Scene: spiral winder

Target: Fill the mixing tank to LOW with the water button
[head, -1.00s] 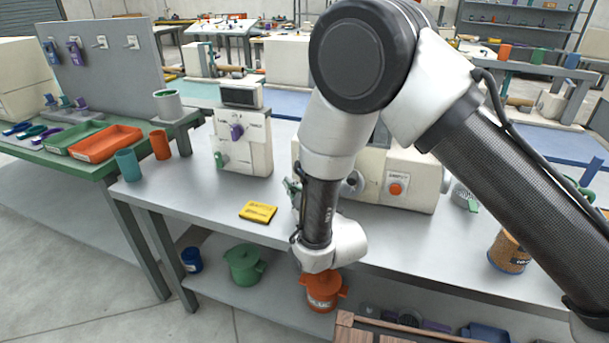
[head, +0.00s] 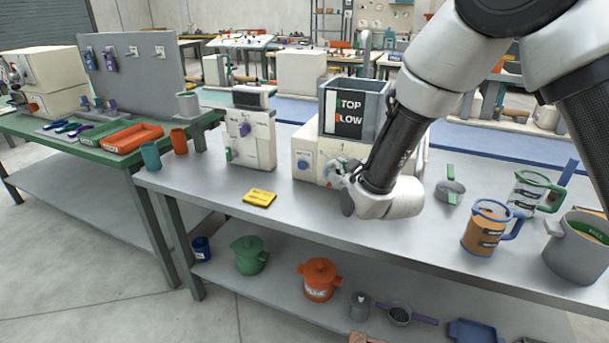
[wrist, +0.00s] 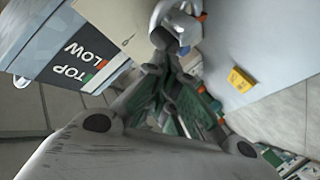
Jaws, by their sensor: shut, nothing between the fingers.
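The mixing tank (head: 377,100) is a grey open-topped box on a cream base unit (head: 308,141). Its dark front panel (head: 349,107) reads TOP by a green mark and LOW by a red mark, and shows in the wrist view too (wrist: 82,62). I cannot make out a liquid level. A round blue button (head: 303,163) is on the left of the base's front. My gripper (head: 338,171) is shut and empty, close to the base front, right of the blue button. Whether it touches the base is unclear. My gripper and wrist hide the base's right part.
A yellow card (head: 259,197) lies on the grey bench, left of my gripper. A control box (head: 249,138) with a purple knob stands left of the tank. A green-handled scoop (head: 450,188), a jug (head: 486,227) and a bucket (head: 577,250) stand to the right.

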